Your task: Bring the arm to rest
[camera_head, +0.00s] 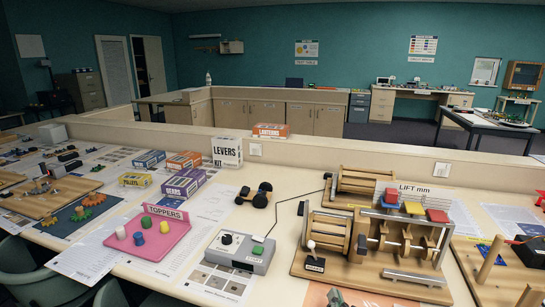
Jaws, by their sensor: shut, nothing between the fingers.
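Neither my arm nor my gripper shows in the head view. The long cream table (215,190) fills the front of the picture with project items on it. A wooden lift machine (375,245) with cams, a crank and coloured blocks stands on the right half. A grey control box (240,250) with a black knob is left of it, joined to it by a black wire. A pink toppers tray (147,237) with small coloured pieces lies further left.
A white levers kit box (227,151), several coloured boxes (183,183) and a small wheeled cart (255,195) stand toward the back of the table. A low divider (320,152) runs behind. Green chairs (40,275) are at the front left. Another wooden board (500,275) is at right.

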